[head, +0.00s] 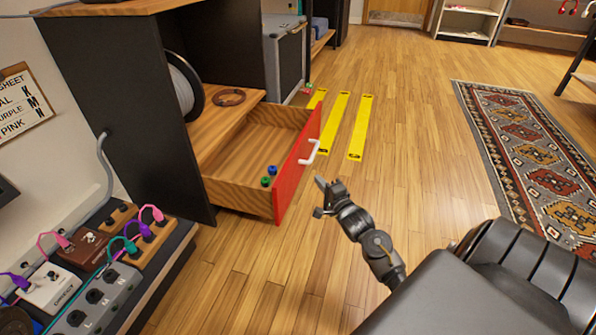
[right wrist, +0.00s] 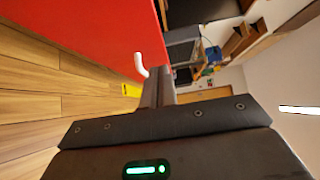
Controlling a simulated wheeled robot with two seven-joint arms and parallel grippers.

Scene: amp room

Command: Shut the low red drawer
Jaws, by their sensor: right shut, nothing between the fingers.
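The low red drawer (head: 298,165) stands pulled out of the bottom of a black and wood cabinet in the head view. Its white handle (head: 310,152) is on the red front, and a few small green and blue items (head: 268,176) lie inside. My right gripper (head: 322,185) is shut and empty, just in front of the red front and below the handle in the picture. In the right wrist view the red front (right wrist: 90,35) fills the upper left, and the white handle (right wrist: 140,66) shows just beyond the shut fingers (right wrist: 158,85). My left gripper is not in view.
A pedalboard (head: 100,265) with coloured cables is at the lower left. Yellow floor strips (head: 337,125) lie beyond the drawer, beside a grey amp (head: 285,60). A patterned rug (head: 530,150) is at the right. The wood floor between is clear.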

